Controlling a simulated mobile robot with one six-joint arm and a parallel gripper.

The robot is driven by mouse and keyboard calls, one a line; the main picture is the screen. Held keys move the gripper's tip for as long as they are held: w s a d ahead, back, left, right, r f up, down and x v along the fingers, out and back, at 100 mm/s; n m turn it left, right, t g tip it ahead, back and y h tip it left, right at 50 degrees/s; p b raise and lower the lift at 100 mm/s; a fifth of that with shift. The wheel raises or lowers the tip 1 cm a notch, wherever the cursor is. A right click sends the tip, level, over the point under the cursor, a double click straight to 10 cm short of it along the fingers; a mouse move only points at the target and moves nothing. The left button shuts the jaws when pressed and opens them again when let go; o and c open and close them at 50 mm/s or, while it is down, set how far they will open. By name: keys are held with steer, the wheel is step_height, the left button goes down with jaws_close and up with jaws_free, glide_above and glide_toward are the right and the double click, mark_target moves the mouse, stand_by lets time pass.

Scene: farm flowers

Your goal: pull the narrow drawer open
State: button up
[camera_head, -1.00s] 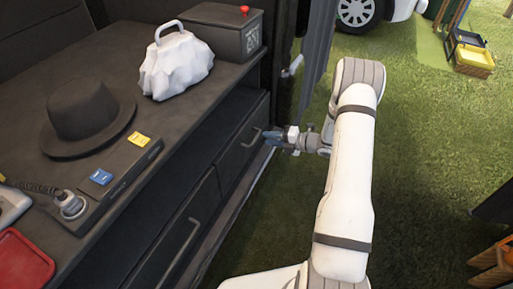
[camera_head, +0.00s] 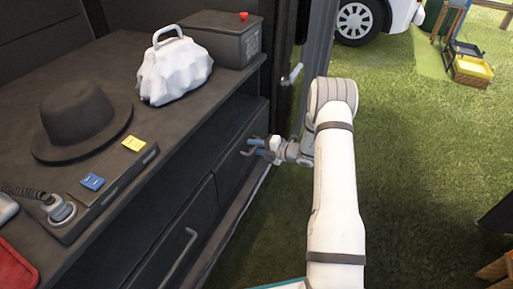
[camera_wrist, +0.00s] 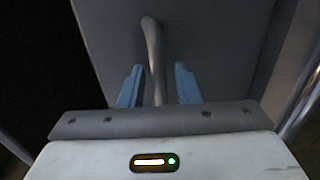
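The narrow drawer (camera_head: 230,172) is the far one in the dark cabinet. Its front looks flush with the cabinet. Its grey bar handle (camera_head: 247,152) is partly hidden by my gripper (camera_head: 257,144), which is at the handle. In the wrist view the handle (camera_wrist: 153,55) runs down between the two blue fingers of my gripper (camera_wrist: 158,84). The fingers are apart, one on each side of the bar, with a gap visible on both sides. The drawer front (camera_wrist: 215,45) fills the background.
A wider drawer with its own handle (camera_head: 178,258) is nearer in the cabinet. A hat (camera_head: 82,120), a white bag (camera_head: 174,68) and a dark box (camera_head: 222,38) stand on the countertop (camera_head: 30,75). Open grass (camera_head: 420,150) lies to the right.

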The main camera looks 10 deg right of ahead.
steer(key=shift+c, duration=0.5)
jaws_close()
